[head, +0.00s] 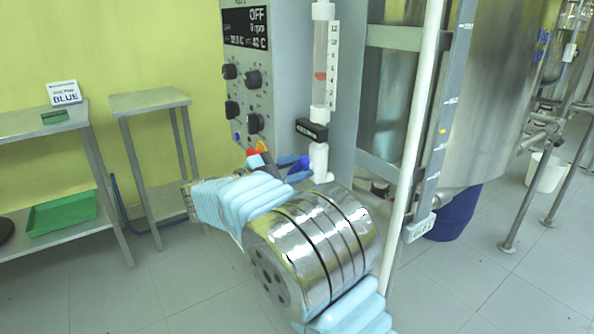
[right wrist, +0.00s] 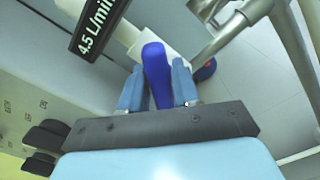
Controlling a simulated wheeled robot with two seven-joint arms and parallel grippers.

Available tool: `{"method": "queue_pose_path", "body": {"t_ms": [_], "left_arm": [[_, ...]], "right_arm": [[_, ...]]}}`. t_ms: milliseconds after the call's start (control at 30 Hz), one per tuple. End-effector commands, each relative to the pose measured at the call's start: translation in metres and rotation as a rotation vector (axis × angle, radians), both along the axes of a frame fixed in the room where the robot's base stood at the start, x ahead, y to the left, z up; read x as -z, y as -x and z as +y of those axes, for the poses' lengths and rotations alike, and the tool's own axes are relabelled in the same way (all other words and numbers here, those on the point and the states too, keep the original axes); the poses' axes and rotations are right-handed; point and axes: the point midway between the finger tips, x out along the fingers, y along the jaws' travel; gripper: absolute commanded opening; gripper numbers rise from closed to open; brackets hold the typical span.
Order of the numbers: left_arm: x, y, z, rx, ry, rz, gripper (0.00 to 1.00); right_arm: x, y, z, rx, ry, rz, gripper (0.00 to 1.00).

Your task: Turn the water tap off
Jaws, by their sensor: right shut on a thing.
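The water tap's blue handle (right wrist: 156,72) stands between the two blue-grey fingers of my right gripper (right wrist: 157,86), which is shut on it. In the head view the blue handle (head: 290,161) shows at the foot of a clear flow tube (head: 320,72) with a red float, and my right gripper (head: 297,171) is at it, partly hidden by my own arm. A black flow display (head: 312,130) sits on the pipe above the tap. In the right wrist view the display (right wrist: 97,22) reads 4.5 L/min. My left gripper is out of view.
A grey control panel (head: 247,95) with black knobs stands left of the tube. A white pole (head: 415,130) and a steel vessel (head: 495,90) stand at right. Grey tables (head: 150,101) stand at left, one with a BLUE sign (head: 65,94). Floor between is clear.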

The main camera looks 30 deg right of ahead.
Motion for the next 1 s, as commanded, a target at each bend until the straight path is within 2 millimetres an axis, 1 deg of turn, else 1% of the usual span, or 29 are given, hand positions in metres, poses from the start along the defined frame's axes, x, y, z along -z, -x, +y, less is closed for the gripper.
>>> {"method": "queue_pose_path", "body": {"t_ms": [33,267,600,800,1000], "left_arm": [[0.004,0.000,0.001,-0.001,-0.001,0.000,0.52],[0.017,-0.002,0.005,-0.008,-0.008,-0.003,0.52],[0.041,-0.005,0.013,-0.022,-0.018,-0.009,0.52],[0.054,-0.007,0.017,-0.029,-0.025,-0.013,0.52],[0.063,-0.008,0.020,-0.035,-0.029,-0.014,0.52]], "right_arm": [[0.003,0.000,0.001,0.000,-0.004,-0.038,0.01],[0.005,0.001,0.001,0.001,-0.022,-0.255,0.01],[0.007,0.001,0.001,0.001,-0.048,-0.567,0.01],[0.007,0.001,0.001,0.001,-0.058,-0.715,0.01],[0.006,0.001,0.001,0.001,-0.067,-0.817,0.01]]}}
